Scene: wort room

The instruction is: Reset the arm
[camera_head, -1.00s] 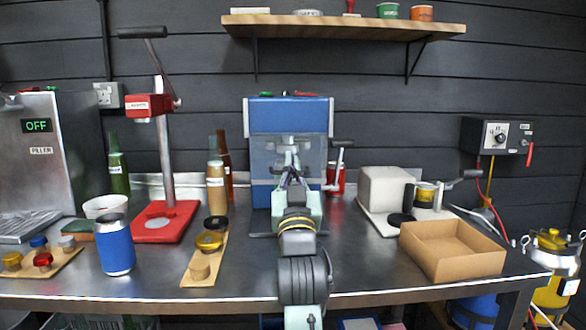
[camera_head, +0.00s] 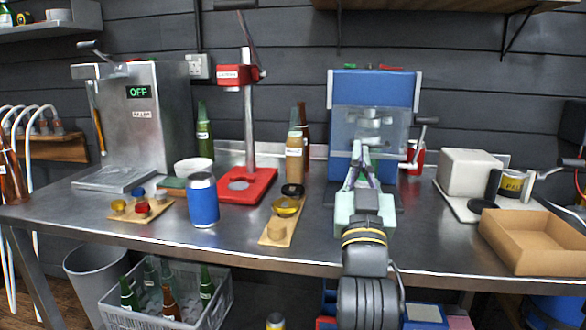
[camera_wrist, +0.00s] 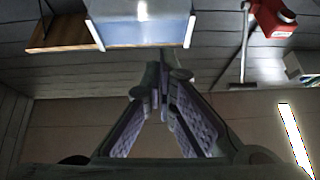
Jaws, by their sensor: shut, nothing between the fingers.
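My gripper (camera_head: 364,158) is at the end of my arm, in front of the blue machine (camera_head: 374,88) at the back of the steel bench. It also shows in the wrist view (camera_wrist: 160,88), where its fingertips meet with nothing between them. In the head view the arm reaches up from the bottom edge over the bench front. The wrist view looks upside down, with the blue machine (camera_wrist: 140,30) at the top and the red capper (camera_wrist: 272,18) at top right. I cannot tell the exact gap between gripper and machine.
The bench (camera_head: 330,238) holds a blue can (camera_head: 203,202), a red capper stand (camera_head: 247,186), brown bottles and a wooden strip (camera_head: 277,232) left of my arm. A cardboard tray (camera_head: 535,240) is at right. A bottle crate (camera_head: 215,300) and a bin (camera_head: 95,272) stand below.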

